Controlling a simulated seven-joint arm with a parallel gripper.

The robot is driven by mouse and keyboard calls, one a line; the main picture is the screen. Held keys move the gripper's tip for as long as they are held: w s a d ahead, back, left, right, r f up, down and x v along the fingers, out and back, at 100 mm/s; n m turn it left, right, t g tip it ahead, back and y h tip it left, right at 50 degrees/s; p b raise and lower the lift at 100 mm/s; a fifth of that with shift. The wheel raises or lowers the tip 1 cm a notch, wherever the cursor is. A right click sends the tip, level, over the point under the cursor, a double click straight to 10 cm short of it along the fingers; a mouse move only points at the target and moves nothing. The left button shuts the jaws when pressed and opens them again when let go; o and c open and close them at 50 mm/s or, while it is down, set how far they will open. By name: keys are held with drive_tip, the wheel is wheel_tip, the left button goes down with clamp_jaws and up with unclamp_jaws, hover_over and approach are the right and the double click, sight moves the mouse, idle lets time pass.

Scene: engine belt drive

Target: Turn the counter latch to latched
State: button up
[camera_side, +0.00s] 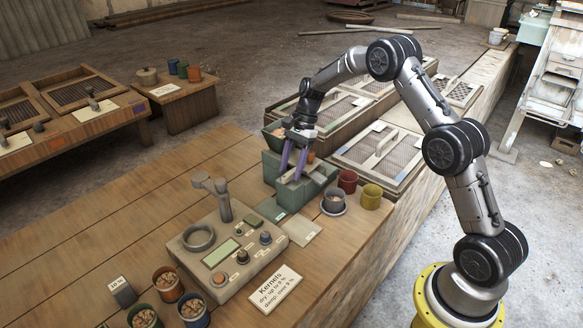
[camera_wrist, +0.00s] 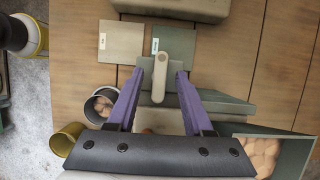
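The counter is a green box-like unit (camera_side: 318,178) at the far end of the wooden bench. Its latch is a pale grey, round-ended lever (camera_wrist: 160,78), seen from above in the wrist view and pointing up the picture. My gripper (camera_side: 290,177) reaches down over the counter with two purple fingers. In the wrist view my gripper (camera_wrist: 162,75) is open, with one finger on each side of the lever and gaps visible between. Whether the fingertips reach down to the lever's height is unclear.
A grey plate (camera_wrist: 121,42) and a green plate (camera_wrist: 175,45) with small labels lie beside the counter. A meter box (camera_side: 228,252) with a post stands nearer. A metal cup (camera_side: 333,202), red cup (camera_side: 347,181) and yellow cup (camera_side: 371,196) stand close right.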

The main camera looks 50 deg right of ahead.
drive_tip(key=v, duration=1.4)
drive_tip(key=shift+f, duration=0.1)
